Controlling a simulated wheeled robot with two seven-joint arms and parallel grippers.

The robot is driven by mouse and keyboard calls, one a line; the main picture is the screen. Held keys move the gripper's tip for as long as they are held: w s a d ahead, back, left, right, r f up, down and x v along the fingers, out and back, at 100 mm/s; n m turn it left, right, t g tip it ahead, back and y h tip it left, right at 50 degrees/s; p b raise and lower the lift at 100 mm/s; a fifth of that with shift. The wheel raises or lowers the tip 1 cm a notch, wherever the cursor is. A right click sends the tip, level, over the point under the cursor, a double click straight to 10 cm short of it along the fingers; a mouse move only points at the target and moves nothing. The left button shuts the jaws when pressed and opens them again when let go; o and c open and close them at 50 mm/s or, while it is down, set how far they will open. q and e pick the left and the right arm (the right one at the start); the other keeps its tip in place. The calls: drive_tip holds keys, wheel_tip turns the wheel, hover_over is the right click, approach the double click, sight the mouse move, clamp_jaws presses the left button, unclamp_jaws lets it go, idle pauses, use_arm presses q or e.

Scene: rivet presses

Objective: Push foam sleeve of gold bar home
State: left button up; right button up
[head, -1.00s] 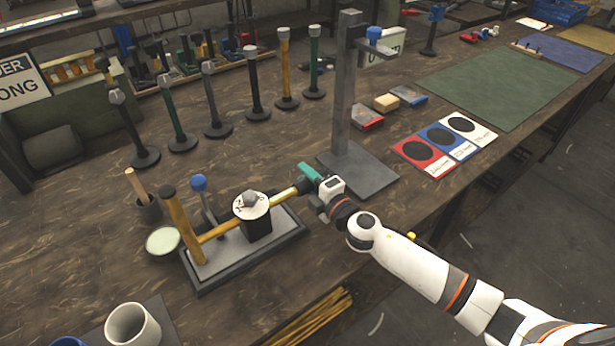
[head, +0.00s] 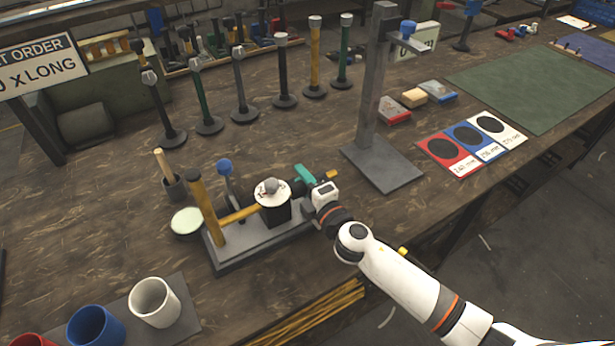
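The gold bar (head: 238,215) lies level across a grey fixture, running from a yellow upright post through a round-topped block (head: 273,193). Its far right end (head: 332,174) shows beyond my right gripper. My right gripper (head: 306,187), with a teal part on it, is at the bar just right of the block. A dark piece (head: 297,187) between block and gripper may be the foam sleeve, but it is mostly hidden. I cannot tell whether the fingers are shut on it. My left gripper is not in view.
A tall grey press stand (head: 376,85) rises right of the fixture (head: 228,263). Upright colored tools on black bases stand behind. A white cup (head: 155,302) and blue cup (head: 96,326) are at front left. Yellow rods (head: 310,315) lie along the front edge.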

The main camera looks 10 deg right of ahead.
drive_tip(key=o, duration=0.4)
drive_tip(key=shift+o, duration=0.2)
drive_tip(key=b+v, duration=0.2)
drive_tip(key=v, duration=0.9)
drive_tip(key=shift+s+f, duration=0.1)
drive_tip(key=shift+s+d, duration=0.1)
drive_tip(key=shift+s, duration=0.35)
